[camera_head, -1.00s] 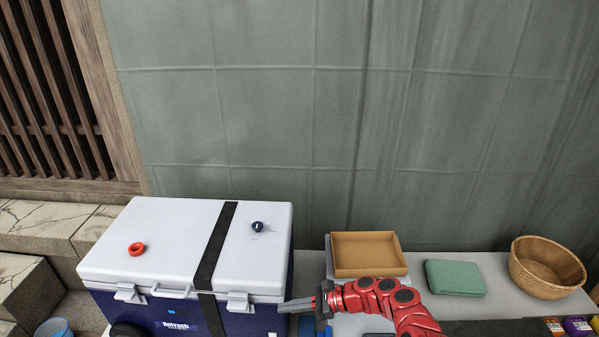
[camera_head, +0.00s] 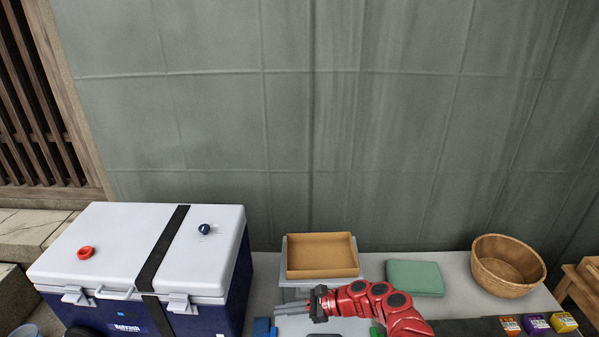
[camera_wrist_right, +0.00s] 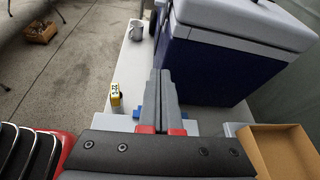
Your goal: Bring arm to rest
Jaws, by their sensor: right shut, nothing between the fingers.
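My right arm is red and comes in from the lower right in the head view. Its gripper (camera_head: 292,308) points left, in front of the brown open box (camera_head: 320,272) and right of the cooler. In the right wrist view the gripper (camera_wrist_right: 160,85) shows with its two grey fingers together and nothing between them. The fingers point toward the blue and white cooler (camera_wrist_right: 225,55) and appear apart from it. My left gripper is not in view.
The cooler (camera_head: 140,255) bears a red ring (camera_head: 86,252) and a dark blue round item (camera_head: 204,229). A green case (camera_head: 415,278), a wooden bowl (camera_head: 507,268) and small coloured boxes (camera_head: 536,323) are to the right. A yellow-labelled item (camera_wrist_right: 115,96) and a mug (camera_wrist_right: 136,30) show in the wrist view.

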